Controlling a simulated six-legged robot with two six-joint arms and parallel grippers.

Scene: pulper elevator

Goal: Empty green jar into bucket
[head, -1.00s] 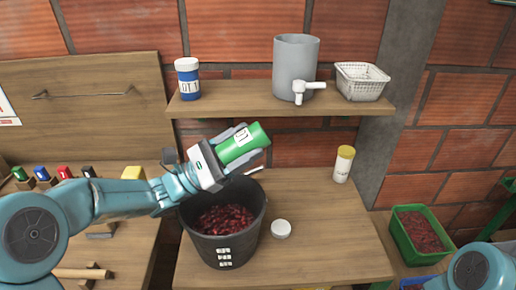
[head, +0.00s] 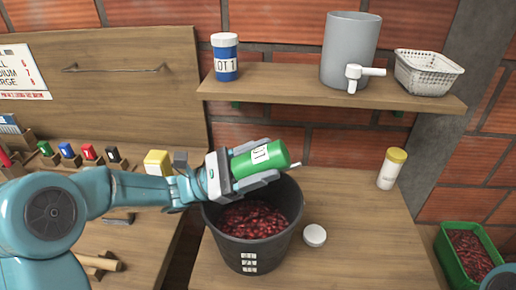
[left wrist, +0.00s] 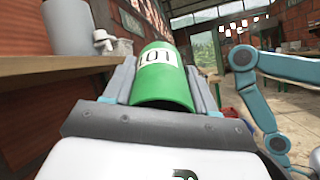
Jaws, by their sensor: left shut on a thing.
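The green jar (head: 260,160) with a white label lies nearly level in my left gripper (head: 262,166), above the black bucket (head: 240,254). My left gripper is shut on the jar's sides; the jar also shows between the fingers in the left wrist view (left wrist: 163,80). The jar's far end points right and slightly up in the head view. The bucket holds dark red berries (head: 253,219). I cannot see inside the jar. A round white lid (head: 315,235) lies on the bench right of the bucket. My right gripper is out of view.
A blue jar (head: 225,58), a grey tank with a tap (head: 350,48) and a white basket (head: 428,72) stand on the shelf (head: 300,86) above. A yellow-capped jar (head: 391,168) stands on the bench at right. A green crate of berries (head: 468,256) is lower right.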

